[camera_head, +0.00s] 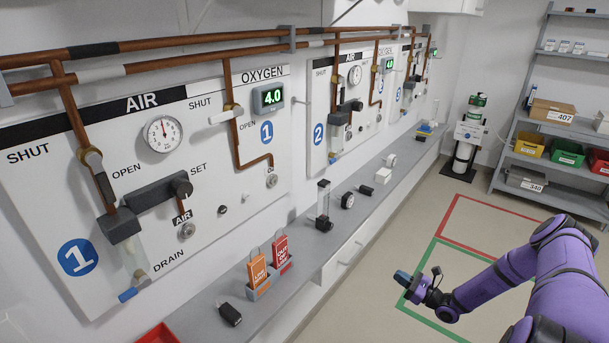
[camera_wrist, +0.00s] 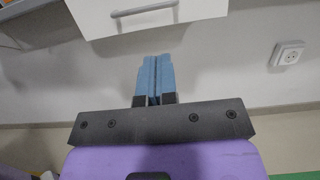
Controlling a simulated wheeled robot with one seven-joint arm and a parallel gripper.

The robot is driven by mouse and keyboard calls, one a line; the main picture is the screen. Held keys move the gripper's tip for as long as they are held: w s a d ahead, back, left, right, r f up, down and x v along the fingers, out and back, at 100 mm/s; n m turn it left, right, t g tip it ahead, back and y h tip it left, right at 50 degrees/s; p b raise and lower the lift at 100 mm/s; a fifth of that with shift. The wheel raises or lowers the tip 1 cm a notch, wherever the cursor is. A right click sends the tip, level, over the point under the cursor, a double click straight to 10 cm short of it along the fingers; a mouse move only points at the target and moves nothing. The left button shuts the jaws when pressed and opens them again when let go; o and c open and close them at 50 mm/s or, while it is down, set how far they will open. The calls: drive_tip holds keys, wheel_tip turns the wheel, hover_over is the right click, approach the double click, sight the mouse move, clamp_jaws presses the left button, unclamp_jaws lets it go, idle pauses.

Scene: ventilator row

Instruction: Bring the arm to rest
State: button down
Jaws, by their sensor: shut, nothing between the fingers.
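My purple arm reaches in from the lower right of the head view. My gripper (camera_head: 411,287) is at its end, out over the floor to the right of the grey shelf, above the green floor outline. In the wrist view my gripper (camera_wrist: 155,75) has its two blue fingers together, shut with nothing between them. It points toward the wall below a white drawer front (camera_wrist: 140,15) and touches nothing that I can see.
The grey shelf (camera_head: 300,250) under the wall panels carries an orange tag (camera_head: 258,271), a red tag (camera_head: 281,251) and several small parts. A green outline (camera_head: 425,318) and a red outline (camera_head: 447,215) mark the open floor. A storage rack (camera_head: 560,135) with bins stands at the back right.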

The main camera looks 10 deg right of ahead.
drive_tip(key=w+a+r+n+g+y, duration=0.15)
drive_tip(key=r+n+g, duration=0.35)
drive_tip(key=r, duration=0.5)
drive_tip(key=w+a+r+n+g+y, duration=0.1)
drive_tip(key=a+r+n+g, duration=0.2)
drive_tip(key=r+n+g, duration=0.45)
drive_tip(key=s+a+r+n+g+h, duration=0.1)
drive_tip(key=s+a+r+n+h, duration=0.15)
drive_tip(key=r, duration=0.45)
drive_tip(key=s+a+r+n+g+h, duration=0.1)
drive_tip(key=a+r+n+g, duration=0.15)
drive_tip(key=r, duration=0.55)
drive_tip(key=s+a+r+n+h, duration=0.1)
drive_tip(key=a+r+n+h, duration=0.15)
drive_tip(key=r, duration=0.45)
drive_tip(key=s+a+r+n+h, duration=0.2)
drive_tip(key=s+a+r+h, duration=0.1)
drive_tip(key=s+r, duration=0.45)
drive_tip(key=s+a+r+n+h, duration=0.2)
drive_tip(key=s+a+r+h, duration=0.1)
drive_tip(key=s+r, duration=0.4)
drive_tip(key=s+r+n+t+h, duration=0.3)
drive_tip(key=s+r, duration=0.4)
drive_tip(key=s, duration=0.7)
drive_tip(key=shift+a+r+n+t, duration=0.25)
drive_tip(key=shift+r+n+t, duration=0.25)
drive_tip(key=shift+t, duration=0.8)
drive_tip(key=shift+f, duration=0.1)
